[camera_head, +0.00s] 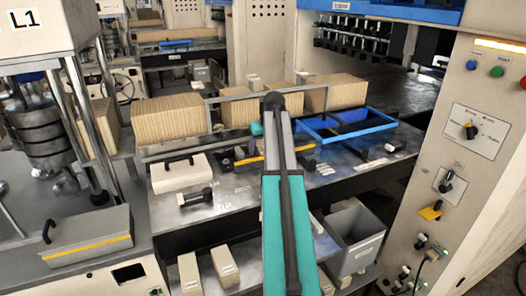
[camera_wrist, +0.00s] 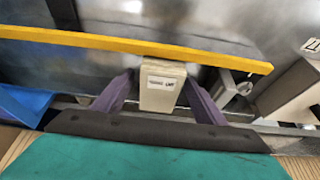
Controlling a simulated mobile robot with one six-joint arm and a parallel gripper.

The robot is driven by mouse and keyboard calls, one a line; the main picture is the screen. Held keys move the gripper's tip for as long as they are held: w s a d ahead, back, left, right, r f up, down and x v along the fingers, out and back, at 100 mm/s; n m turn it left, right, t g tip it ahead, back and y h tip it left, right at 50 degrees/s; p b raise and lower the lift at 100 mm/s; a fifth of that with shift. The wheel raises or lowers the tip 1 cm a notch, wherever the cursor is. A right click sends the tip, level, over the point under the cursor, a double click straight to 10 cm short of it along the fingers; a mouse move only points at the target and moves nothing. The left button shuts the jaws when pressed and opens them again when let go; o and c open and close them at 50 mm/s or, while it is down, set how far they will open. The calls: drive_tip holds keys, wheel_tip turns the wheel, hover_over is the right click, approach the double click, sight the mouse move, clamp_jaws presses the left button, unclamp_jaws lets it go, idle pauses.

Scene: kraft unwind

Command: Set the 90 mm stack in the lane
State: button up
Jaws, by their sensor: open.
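My gripper (camera_wrist: 159,86) is open in the wrist view, with one purple finger on each side of a cream block (camera_wrist: 161,92). The block has a small white label that I cannot read clearly. I cannot tell whether the fingers touch it. A yellow bar (camera_wrist: 150,48) runs across just beyond the block. Brown board stacks (camera_head: 168,122) and (camera_head: 336,92) stand behind a grey rail (camera_head: 172,149). I cannot tell which stack is the 90 mm one, or which strip is the lane.
A blue frame (camera_head: 345,133) lies right of my arm. A cream box with a black handle (camera_head: 180,175) and a black clamp-like part (camera_head: 196,198) sit left. A grey bin (camera_head: 354,238) stands low right. A control panel (camera_head: 475,130) bounds the right side.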

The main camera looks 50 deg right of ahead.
drive_tip(key=b+v, duration=0.3)
drive_tip(key=v, duration=0.9)
drive_tip(key=shift+s+r, duration=0.2)
drive_tip(key=shift+r, duration=0.1)
idle(0.4)
